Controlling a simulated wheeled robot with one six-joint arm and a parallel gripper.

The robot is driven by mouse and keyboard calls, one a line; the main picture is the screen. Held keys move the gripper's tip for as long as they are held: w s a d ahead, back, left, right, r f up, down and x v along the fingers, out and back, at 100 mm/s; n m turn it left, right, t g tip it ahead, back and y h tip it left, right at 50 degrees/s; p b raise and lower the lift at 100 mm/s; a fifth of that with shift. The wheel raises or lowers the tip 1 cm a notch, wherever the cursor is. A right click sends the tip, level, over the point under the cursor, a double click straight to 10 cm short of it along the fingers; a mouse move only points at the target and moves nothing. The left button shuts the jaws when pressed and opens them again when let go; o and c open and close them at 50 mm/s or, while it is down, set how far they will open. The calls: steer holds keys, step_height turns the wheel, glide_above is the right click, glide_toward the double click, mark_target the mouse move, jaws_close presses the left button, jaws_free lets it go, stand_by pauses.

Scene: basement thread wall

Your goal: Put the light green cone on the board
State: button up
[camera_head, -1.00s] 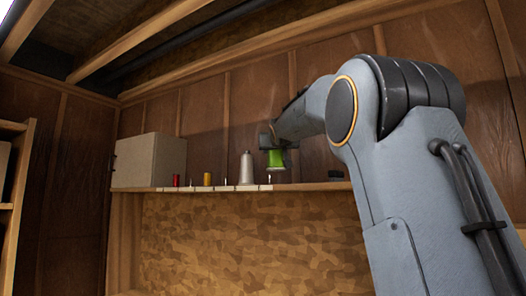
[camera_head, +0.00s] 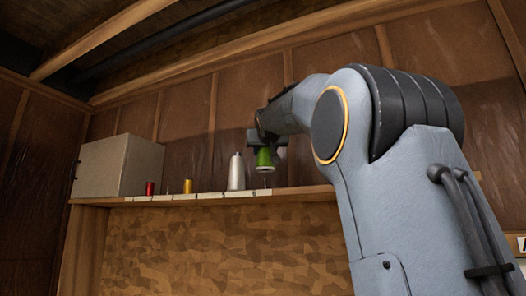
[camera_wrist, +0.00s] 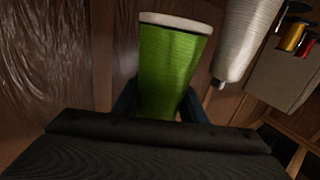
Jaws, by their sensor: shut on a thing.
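The light green cone (camera_head: 264,158) hangs in my gripper (camera_head: 266,144), clear of the shelf, with a gap beneath it. In the wrist view the cone (camera_wrist: 172,75) sits between the dark fingers, its pale rim at the top of the picture. The board (camera_head: 200,196) is a low strip with white labels along the shelf's front edge. Thin pins stand along it. The cone is at the board's right end, just right of the white cone (camera_head: 236,172). A pin (camera_head: 254,191) shows below and slightly left of the cone.
A red spool (camera_head: 150,188) and a yellow spool (camera_head: 187,186) stand on the board to the left. A grey box (camera_head: 115,166) fills the shelf's left end. The wood-panelled wall (camera_head: 180,120) is behind. The white cone (camera_wrist: 245,40) stands close beside the held cone.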

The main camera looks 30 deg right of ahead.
mark_target(266, 162)
steer(key=shift+f+b, duration=2.35)
steer(key=shift+f, duration=0.6)
steer(key=shift+s+a+b, duration=0.1)
steer(key=shift+s+b, duration=0.1)
steer(key=shift+b, duration=0.1)
steer(key=shift+f+b, duration=0.3)
steer(key=shift+f, duration=0.05)
steer(key=o, duration=1.2)
steer(key=shift+o, duration=0.2)
steer(key=b+v, duration=0.2)
steer(key=v, duration=0.5)
steer(key=shift+s+a+b, duration=0.1)
steer(key=shift+s+b, duration=0.25)
